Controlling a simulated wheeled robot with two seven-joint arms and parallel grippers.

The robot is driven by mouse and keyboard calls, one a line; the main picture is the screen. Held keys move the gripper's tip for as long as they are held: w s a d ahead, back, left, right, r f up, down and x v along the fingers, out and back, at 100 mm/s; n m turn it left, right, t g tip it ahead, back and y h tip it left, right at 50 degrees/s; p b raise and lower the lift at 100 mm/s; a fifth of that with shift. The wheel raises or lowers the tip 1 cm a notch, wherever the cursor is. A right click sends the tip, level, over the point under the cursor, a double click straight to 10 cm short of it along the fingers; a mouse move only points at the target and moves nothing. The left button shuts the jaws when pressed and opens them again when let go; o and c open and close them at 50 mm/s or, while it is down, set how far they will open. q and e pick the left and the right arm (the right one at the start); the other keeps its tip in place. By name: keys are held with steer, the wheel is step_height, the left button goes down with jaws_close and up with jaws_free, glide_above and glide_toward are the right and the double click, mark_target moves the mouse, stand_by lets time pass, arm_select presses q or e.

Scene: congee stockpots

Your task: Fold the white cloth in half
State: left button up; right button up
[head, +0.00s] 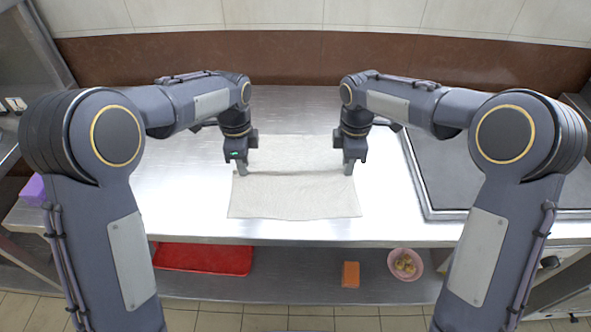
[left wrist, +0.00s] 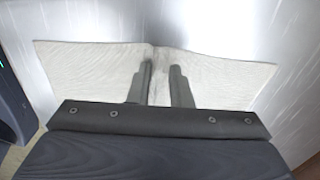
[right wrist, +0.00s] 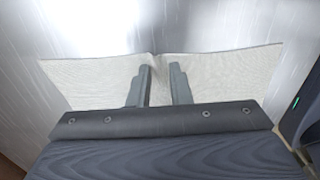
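The white cloth (head: 290,205) lies on the steel counter with a raised crease running left to right across its middle. My left gripper (head: 241,170) points down at the left end of that crease. My right gripper (head: 349,168) points down at the right end. In the left wrist view the left fingers (left wrist: 162,75) stand a little apart, with cloth (left wrist: 90,70) between and around them. In the right wrist view the right fingers (right wrist: 162,77) look the same over the cloth (right wrist: 225,75). Whether the fingertips touch the cloth is unclear.
The bare counter (head: 185,190) is clear left of the cloth. A dark framed panel (head: 460,180) lies at the right. On the shelf below are a red tray (head: 203,260), an orange block (head: 350,274) and a pink bowl (head: 405,264). A purple object (head: 34,190) sits at far left.

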arm_select(q)
jaws_close()
arm_select(e)
jaws_close()
arm_select(q)
steer(key=shift+r, duration=0.1)
arm_select(e)
steer(key=shift+r, duration=0.1)
